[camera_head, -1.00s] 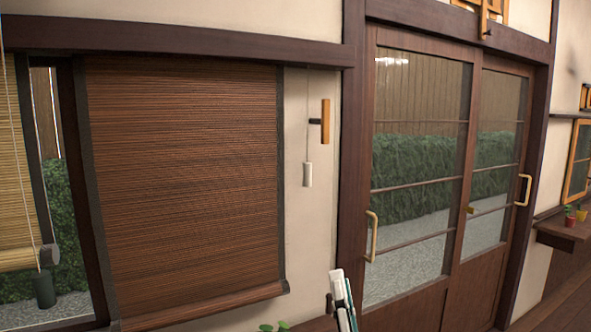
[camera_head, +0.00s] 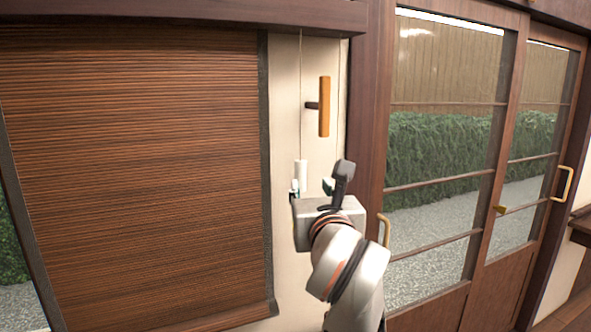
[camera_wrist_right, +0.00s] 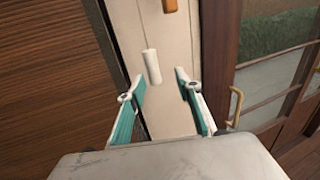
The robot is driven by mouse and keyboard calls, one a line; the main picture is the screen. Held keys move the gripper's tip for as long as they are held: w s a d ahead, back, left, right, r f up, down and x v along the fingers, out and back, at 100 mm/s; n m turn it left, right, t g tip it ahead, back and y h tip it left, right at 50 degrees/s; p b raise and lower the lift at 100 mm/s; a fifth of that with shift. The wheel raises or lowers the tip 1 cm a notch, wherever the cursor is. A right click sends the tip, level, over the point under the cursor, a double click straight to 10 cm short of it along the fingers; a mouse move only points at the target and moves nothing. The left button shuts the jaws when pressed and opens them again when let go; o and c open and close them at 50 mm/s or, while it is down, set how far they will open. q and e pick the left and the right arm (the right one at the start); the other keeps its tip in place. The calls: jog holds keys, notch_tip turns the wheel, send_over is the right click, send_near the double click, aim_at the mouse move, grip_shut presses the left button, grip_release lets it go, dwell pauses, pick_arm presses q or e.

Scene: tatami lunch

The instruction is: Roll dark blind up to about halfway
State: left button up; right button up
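The dark blind (camera_head: 135,170), brown slats with dark edge bands, hangs down over the window at the left in the head view. Beside its right edge, a white cord pull (camera_head: 300,174) hangs on a thin cord against the pale wall. My right gripper (camera_head: 313,187) is raised at the pull, its body hiding part of the wall. In the right wrist view the gripper (camera_wrist_right: 160,82) is open, with teal-padded fingers apart. The white pull (camera_wrist_right: 152,66) shows just beyond the fingertips, nearer the left finger, with no visible grip on it. My left gripper is not in view.
A wooden cleat (camera_head: 324,107) juts from the wall just above the pull. A dark post (camera_head: 365,120) and glazed sliding doors (camera_head: 440,150) stand to the right. A brass-coloured door handle (camera_head: 384,229) is close to my right arm.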

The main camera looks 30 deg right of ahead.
aim_at(301, 178)
jog(key=shift+w+a+r+y, duration=0.25)
jog(key=shift+w+a+y, duration=0.15)
jog(key=shift+a, duration=0.05)
jog(key=x, duration=0.5)
jog(key=shift+w+d+b, duration=0.1)
jog(key=shift+w+b, duration=0.25)
jog(key=shift+w+d, duration=0.15)
jog(key=shift+w, duration=0.45)
jog(key=shift+w+d, duration=0.1)
grip_shut()
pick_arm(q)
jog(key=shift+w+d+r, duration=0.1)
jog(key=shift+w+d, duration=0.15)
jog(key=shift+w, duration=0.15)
